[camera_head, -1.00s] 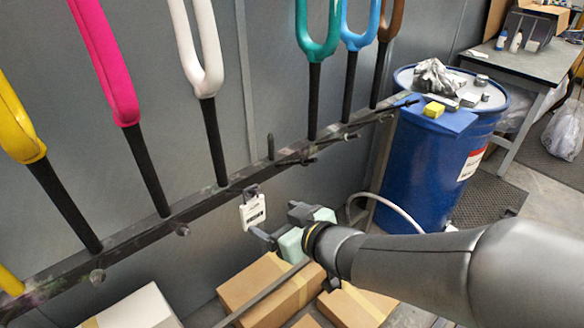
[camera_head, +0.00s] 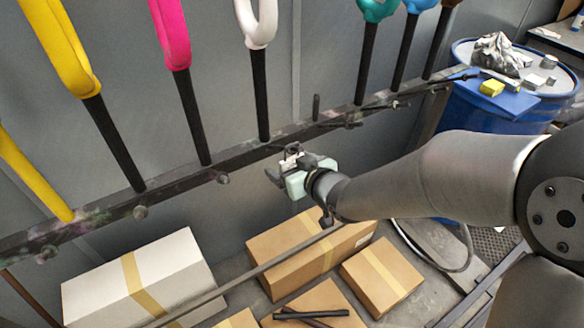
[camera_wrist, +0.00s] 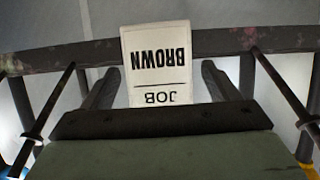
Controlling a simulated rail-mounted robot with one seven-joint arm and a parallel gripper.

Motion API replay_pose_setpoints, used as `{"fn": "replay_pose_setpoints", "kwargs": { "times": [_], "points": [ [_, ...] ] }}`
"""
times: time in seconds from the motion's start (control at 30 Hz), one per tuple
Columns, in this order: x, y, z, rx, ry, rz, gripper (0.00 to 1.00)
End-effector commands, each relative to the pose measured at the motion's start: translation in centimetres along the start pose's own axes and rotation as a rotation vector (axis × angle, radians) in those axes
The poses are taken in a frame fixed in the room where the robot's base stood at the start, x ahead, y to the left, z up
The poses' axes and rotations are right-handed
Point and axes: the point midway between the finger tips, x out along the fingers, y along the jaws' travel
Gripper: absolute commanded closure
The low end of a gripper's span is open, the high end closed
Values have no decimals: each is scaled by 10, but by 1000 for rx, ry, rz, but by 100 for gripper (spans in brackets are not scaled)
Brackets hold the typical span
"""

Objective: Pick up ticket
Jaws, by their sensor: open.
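The ticket is a white card (camera_wrist: 158,62) printed "JOB BROWN", upside down in the wrist view. It sits in front of the dark rail and between my two dark fingers, with a gap to each. In the head view only a small white part of the ticket (camera_head: 290,160) shows, just below the rail; my gripper hides the rest. My gripper (camera_head: 282,169) is open around the ticket. In the wrist view its fingers stand either side of the card (camera_wrist: 157,80). I cannot tell how deep the card sits between them.
The dark rail (camera_head: 178,181) runs diagonally and holds yellow, pink, white, teal and blue frames on black posts. Cardboard boxes (camera_head: 381,277) and a white box (camera_head: 140,278) lie below. A blue drum (camera_head: 470,112) with items on top stands at the right.

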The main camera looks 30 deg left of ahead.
Motion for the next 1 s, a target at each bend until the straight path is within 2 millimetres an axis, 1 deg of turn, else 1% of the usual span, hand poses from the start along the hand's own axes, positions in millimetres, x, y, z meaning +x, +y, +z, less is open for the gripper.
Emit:
{"fn": "replay_pose_setpoints", "kwargs": {
  "times": [0.1, 0.13, 0.17, 0.2, 0.27, 0.3, 0.37, 0.4, 0.6, 0.73, 0.87, 1.0],
  "points": [
    [0, 0, 0, 0, 0, 0, 18],
    [0, 0, 0, 0, 0, 0, 24],
    [0, 0, 0, 0, 0, 0, 32],
    [0, 0, 0, 0, 0, 1, 43],
    [0, 0, 0, 0, 0, 1, 60],
    [0, 0, 0, 0, 0, 1, 66],
    [-1, 0, 0, 0, 1, 1, 66],
    [-1, 0, 0, 0, 1, 1, 70],
    [-2, 0, -1, 0, 1, 1, 70],
    [-8, 1, -4, -1, 3, 2, 70],
    [-21, 1, -9, -2, 3, 3, 70],
    [-45, 2, -12, -3, 3, 5, 70]
  ]
}}
